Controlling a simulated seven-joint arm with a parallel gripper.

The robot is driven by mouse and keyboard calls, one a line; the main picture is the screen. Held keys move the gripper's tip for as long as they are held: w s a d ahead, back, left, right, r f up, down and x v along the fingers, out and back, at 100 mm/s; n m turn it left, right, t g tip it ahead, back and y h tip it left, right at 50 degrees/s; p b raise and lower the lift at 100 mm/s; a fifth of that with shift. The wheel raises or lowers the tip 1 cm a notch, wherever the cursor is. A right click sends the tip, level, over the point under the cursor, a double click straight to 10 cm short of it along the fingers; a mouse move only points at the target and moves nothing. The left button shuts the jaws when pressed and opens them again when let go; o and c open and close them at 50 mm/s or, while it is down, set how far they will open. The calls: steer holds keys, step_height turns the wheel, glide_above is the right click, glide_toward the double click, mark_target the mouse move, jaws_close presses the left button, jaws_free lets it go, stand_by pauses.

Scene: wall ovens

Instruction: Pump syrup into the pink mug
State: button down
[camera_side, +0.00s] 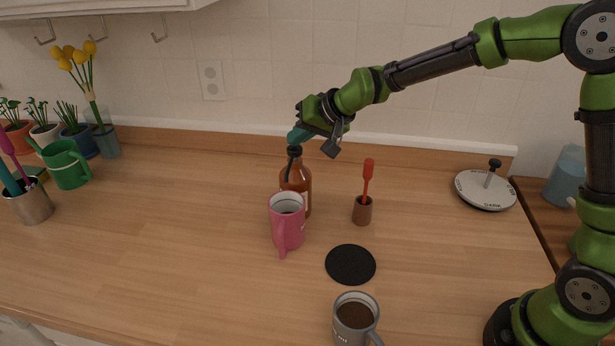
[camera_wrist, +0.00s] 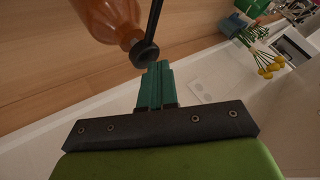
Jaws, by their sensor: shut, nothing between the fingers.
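The pink mug (camera_side: 287,222) stands upright on the wooden counter in the side view, its open top showing a pale inside. The amber syrup bottle (camera_side: 296,183) stands right behind it, with a black pump head (camera_side: 294,151) on top. The bottle also shows in the wrist view (camera_wrist: 105,17), with the pump head (camera_wrist: 144,52) near my fingertips. My gripper (camera_side: 299,134) is shut and empty, its teal fingers just above the pump head; I cannot tell whether they touch it. In the wrist view the closed fingers (camera_wrist: 156,85) lie side by side. The inside bottom of the mug is hidden.
A brown holder with a red-handled tool (camera_side: 363,208) stands right of the bottle. A black coaster (camera_side: 350,265) and a grey mug of dark liquid (camera_side: 354,318) are in front. A white lid-like disc (camera_side: 485,189) lies at right. The counter left of the pink mug is clear.

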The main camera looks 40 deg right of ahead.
steer(key=shift+f, duration=0.45)
steer(key=shift+r, duration=0.1)
stand_by(0.4)
steer(key=shift+r, duration=1.5)
steer(key=shift+r, duration=2.55)
step_height(320, 180, up, 4)
steer(key=shift+f, duration=0.1)
steer(key=shift+f, duration=0.1)
